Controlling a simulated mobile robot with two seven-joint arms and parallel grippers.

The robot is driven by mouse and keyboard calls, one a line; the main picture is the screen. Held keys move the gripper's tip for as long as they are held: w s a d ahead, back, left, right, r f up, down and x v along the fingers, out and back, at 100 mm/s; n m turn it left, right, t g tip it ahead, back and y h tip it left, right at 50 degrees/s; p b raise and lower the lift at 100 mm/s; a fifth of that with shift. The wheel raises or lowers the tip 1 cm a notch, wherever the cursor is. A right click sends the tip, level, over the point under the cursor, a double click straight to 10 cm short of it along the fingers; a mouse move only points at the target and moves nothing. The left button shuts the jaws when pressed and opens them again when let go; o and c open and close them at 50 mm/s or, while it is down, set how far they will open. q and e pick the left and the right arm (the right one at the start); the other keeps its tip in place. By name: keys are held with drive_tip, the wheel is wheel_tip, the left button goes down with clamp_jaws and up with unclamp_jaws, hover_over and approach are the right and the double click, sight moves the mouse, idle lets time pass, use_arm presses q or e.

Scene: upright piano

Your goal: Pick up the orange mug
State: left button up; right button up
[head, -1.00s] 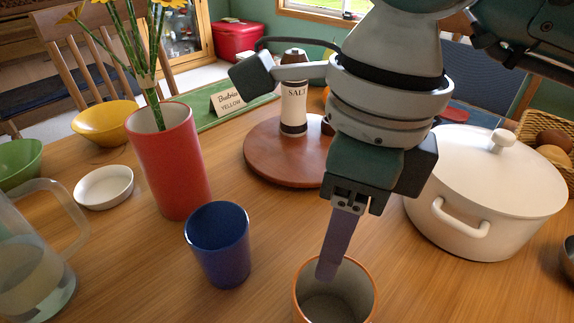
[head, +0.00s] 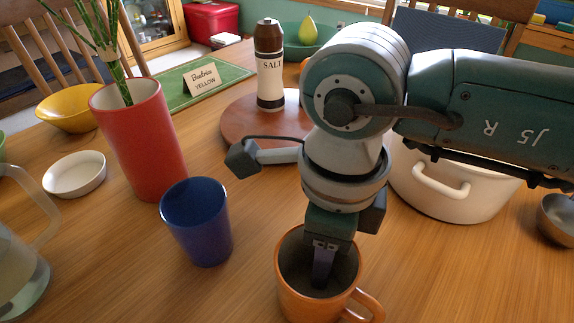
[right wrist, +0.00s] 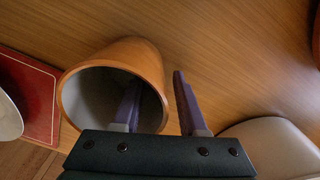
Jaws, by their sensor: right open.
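The orange mug (head: 289,298) stands upright on the wooden table at the lower middle of the head view, with its handle to the lower right. My right gripper (head: 322,272) comes down over it, with one finger visible inside the opening. The right wrist view shows the mug (right wrist: 150,62) with the open gripper (right wrist: 156,82) astride its wall: one finger is in the mouth, the other outside. A gap shows between the outer finger and the wall. The mug's far rim is partly covered by the gripper in the head view. My left gripper is not in view.
A blue cup (head: 197,225) stands just left of the mug, with a red vase (head: 143,140) behind it. A white pot (head: 470,190) is to the right. A round wooden board (head: 240,122) with a salt mill (head: 270,80) lies behind. A glass pitcher (head: 20,262) is at left.

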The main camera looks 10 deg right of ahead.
drive_tip(key=shift+c, duration=0.2)
clamp_jaws()
drive_tip(key=shift+d, duration=0.1)
idle(1.0)
